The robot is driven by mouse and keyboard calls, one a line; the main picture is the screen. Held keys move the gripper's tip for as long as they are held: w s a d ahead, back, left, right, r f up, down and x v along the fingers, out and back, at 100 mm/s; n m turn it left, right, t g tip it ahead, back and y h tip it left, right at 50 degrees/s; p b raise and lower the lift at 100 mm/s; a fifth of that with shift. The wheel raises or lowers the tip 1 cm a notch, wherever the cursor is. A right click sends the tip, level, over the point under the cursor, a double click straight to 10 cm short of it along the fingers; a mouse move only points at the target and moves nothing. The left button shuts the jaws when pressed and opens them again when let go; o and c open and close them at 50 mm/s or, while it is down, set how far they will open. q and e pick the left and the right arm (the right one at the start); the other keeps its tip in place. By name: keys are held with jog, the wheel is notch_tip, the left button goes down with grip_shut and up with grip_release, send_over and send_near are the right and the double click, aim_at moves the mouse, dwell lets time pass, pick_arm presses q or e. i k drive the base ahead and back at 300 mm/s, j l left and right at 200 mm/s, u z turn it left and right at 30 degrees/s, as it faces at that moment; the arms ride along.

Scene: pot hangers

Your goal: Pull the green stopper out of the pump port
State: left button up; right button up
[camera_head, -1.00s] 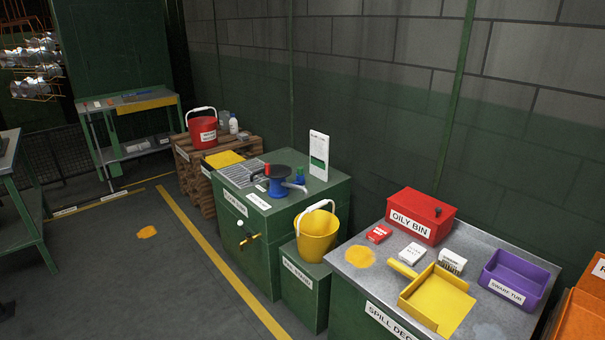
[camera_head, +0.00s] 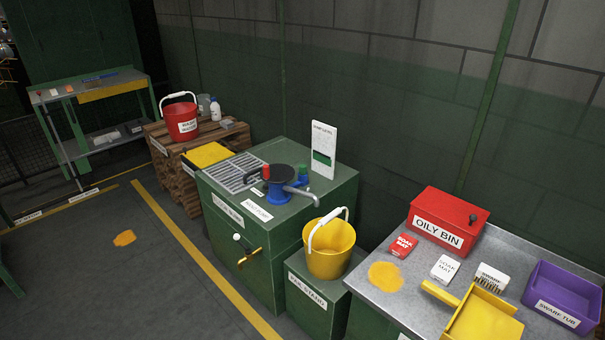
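The pump (camera_head: 280,187) stands on top of the green cabinet (camera_head: 285,235), with a black round top, a blue body and a grey spout to the right. A small green piece (camera_head: 303,171), which looks like the stopper, shows just behind the pump's right side. It is too small to tell how it sits in the port. A red-ended dark handle (camera_head: 264,172) is at the pump's left. Neither of my grippers is in view.
A yellow bucket (camera_head: 331,250) stands on a lower green stand in front of the cabinet's right. A white card (camera_head: 323,150) stands behind the pump. The spill bench (camera_head: 385,300) is at right with an oily bin (camera_head: 447,218).

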aim_at(274, 157)
jog(key=z, duration=0.4)
jog(key=i+j+z, duration=0.15)
jog(key=j+z, duration=0.25)
jog(key=i+j+z, duration=0.15)
jog(key=z, duration=0.25)
jog(key=j+z, duration=0.8)
jog(key=i+j, duration=0.05)
